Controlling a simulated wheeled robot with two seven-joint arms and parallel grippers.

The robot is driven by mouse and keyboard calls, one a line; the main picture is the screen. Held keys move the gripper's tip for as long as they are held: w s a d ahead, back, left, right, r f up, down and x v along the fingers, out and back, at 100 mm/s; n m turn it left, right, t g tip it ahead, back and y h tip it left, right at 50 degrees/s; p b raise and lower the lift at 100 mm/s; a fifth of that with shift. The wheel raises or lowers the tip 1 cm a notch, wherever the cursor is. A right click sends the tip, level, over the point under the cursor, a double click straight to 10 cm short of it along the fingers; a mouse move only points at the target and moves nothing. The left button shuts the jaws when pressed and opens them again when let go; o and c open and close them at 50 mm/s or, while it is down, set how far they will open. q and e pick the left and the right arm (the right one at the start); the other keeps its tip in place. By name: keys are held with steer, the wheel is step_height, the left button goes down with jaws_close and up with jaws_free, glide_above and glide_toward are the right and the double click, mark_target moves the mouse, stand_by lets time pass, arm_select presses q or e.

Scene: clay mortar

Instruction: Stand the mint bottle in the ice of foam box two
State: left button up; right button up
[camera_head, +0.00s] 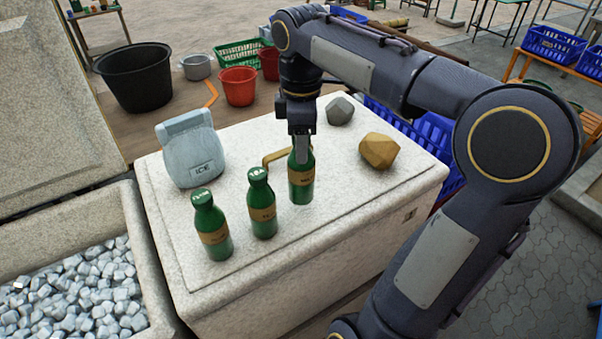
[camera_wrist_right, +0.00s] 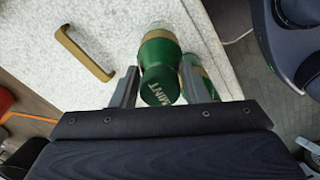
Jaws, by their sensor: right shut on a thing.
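My right gripper (camera_head: 301,146) is shut on the green mint bottle (camera_head: 301,187), which has a tan label and is upright. Its cap reads MINT in the right wrist view (camera_wrist_right: 160,88), between the two fingers (camera_wrist_right: 157,92). The bottle is at or just above the closed foam box's lid (camera_head: 340,205); I cannot tell if it touches. Two similar green bottles, one at front left (camera_head: 213,228) and one in the middle (camera_head: 262,205), stand on that lid. An open foam box (camera_head: 150,270) at the left holds pale ice cubes (camera_head: 75,295). Which box is two is not readable. My left gripper is not in view.
On the lid are a pale-blue ICE bag (camera_head: 190,150), a tan handle (camera_head: 275,158), a grey stone (camera_head: 340,110) and an ochre stone (camera_head: 379,151). The open box's lid (camera_head: 45,110) leans behind it. Tubs and blue crates stand beyond the closed box.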

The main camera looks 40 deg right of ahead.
step_height(320, 180, up, 8)
steer(key=p, duration=0.6)
steer(key=shift+p, duration=0.35)
step_height(320, 180, up, 2)
steer(key=shift+r+p, duration=0.25)
steer(key=shift+p, duration=0.35)
steer(key=shift+w+r, duration=0.1)
steer(key=shift+r, duration=0.25)
step_height(320, 180, up, 4)
steer(key=shift+r, duration=0.1)
stand_by(0.4)
